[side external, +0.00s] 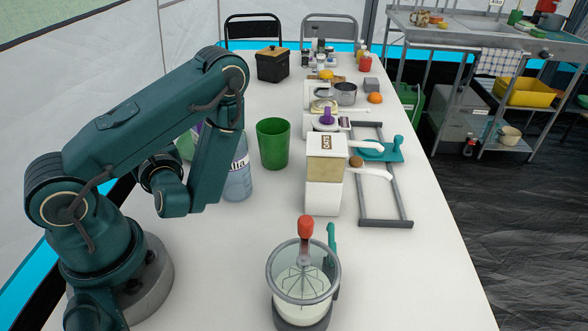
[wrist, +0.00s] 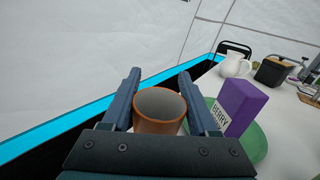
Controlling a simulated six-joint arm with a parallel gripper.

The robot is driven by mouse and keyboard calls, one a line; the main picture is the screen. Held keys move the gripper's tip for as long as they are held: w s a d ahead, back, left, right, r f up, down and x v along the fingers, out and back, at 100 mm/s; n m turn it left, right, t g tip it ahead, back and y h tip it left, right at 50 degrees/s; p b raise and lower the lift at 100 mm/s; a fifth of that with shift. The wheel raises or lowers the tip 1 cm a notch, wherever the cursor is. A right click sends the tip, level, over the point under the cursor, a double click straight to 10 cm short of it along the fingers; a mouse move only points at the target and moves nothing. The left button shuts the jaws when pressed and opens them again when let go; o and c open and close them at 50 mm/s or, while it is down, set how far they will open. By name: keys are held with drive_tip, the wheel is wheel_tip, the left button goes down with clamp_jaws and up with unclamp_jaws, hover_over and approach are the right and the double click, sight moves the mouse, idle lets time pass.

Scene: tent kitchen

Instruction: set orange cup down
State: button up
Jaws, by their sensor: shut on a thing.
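The orange cup (wrist: 160,122) is brownish orange with a pale grey inside. In the wrist view it stands between the two fingers of my gripper (wrist: 158,76), which is shut on it, with its open mouth showing. I cannot tell whether its base touches anything. In the side view my arm hides the cup and my fingers.
Right of the cup are a purple berry carton (wrist: 236,108) and a green round dish (wrist: 254,142). A white jug (wrist: 236,65) stands farther back. A clear bottle (side external: 238,178) and green cup (side external: 273,143) stand beside my arm.

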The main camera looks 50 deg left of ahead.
drive_tip(key=shift+f, duration=3.45)
drive_tip(key=shift+f, duration=0.15)
drive_tip(key=o, duration=1.3)
drive_tip(key=shift+o, duration=0.2)
